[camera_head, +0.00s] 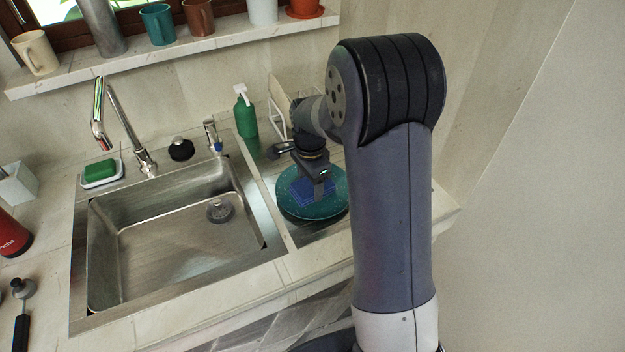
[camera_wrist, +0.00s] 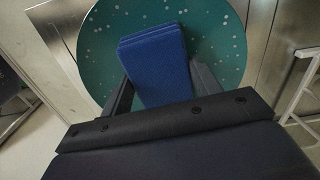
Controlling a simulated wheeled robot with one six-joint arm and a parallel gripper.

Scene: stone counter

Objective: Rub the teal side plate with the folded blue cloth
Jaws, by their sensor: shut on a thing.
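The teal side plate (camera_head: 325,207) with pale speckles lies on the metal drainboard right of the sink. It fills the upper middle of the wrist view (camera_wrist: 218,30). The folded blue cloth (camera_head: 305,192) is over the plate's left-centre part in the head view. In the wrist view the cloth (camera_wrist: 155,62) is a thick folded block between my fingers. My gripper (camera_head: 312,190) is shut on the cloth and points down over the plate. In the wrist view my gripper (camera_wrist: 160,85) has a finger on each side of it. Whether the cloth touches the plate is hard to tell.
The empty steel sink (camera_head: 180,235) is left of the plate. A green bottle (camera_head: 246,118) and a white rack (camera_head: 280,105) stand behind it. A faucet (camera_head: 125,130), a green sponge (camera_head: 100,170) on a dish, and a black knob (camera_head: 181,149) line the sink's back. Several mugs stand on the sill.

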